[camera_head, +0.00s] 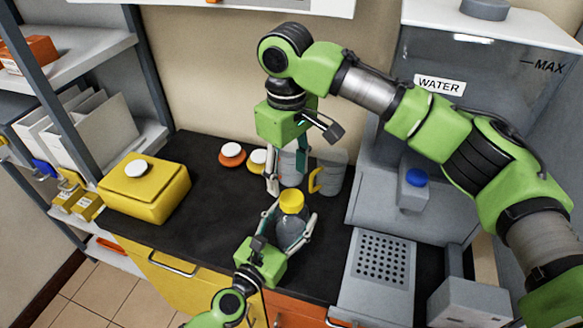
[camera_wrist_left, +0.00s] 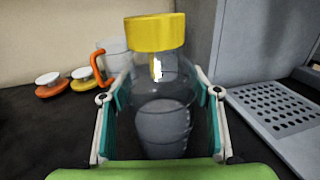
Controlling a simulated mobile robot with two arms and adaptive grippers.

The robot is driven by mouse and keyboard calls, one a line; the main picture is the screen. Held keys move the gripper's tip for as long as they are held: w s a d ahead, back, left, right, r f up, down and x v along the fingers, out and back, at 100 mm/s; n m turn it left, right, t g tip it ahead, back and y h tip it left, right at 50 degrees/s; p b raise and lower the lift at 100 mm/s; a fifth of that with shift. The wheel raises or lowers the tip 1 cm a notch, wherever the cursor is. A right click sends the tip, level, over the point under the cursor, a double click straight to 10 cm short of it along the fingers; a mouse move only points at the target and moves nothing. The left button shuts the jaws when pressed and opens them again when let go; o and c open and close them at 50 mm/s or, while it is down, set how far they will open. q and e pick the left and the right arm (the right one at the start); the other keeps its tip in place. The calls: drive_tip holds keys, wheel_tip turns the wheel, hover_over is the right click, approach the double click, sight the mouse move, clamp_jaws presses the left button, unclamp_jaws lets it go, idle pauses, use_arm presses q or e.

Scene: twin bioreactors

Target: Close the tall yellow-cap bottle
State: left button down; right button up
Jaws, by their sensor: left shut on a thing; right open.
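The clear bottle (camera_head: 291,232) with a yellow cap (camera_head: 291,201) stands upright near the front of the black counter. My left gripper (camera_head: 293,216) is shut on the bottle's body, one finger on each side. In the left wrist view the bottle (camera_wrist_left: 162,115) is upright and holds some greyish content, with the yellow cap (camera_wrist_left: 155,32) on top of its neck. I cannot tell whether the cap is tight. My right gripper (camera_head: 287,178) is open and empty, pointing down above and behind the cap. It does not show in the left wrist view.
A jug (camera_head: 331,178) with a yellow-orange handle stands behind the bottle, with another clear vessel (camera_head: 290,170) beside it. Orange (camera_head: 230,160) and yellow knobbed discs lie at the back. A yellow container (camera_head: 150,198) is left, a perforated grey plate (camera_head: 383,262) right. The left-centre counter is clear.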

sight(292, 197)
drive_tip(key=n, duration=0.5)
drive_tip(key=shift+d+r+n, duration=0.1)
drive_tip(key=shift+n, duration=0.3)
drive_tip(key=n, duration=0.5)
drive_tip(key=shift+r, duration=0.15)
drive_tip(key=n, duration=0.5)
drive_tip(key=shift+d+r+n, duration=0.1)
drive_tip(key=shift+d+n, duration=0.1)
drive_tip(key=shift+n, duration=0.2)
drive_tip(key=n, duration=0.6)
drive_tip(key=shift+d+r, duration=0.1)
drive_tip(key=shift+f, duration=4.05)
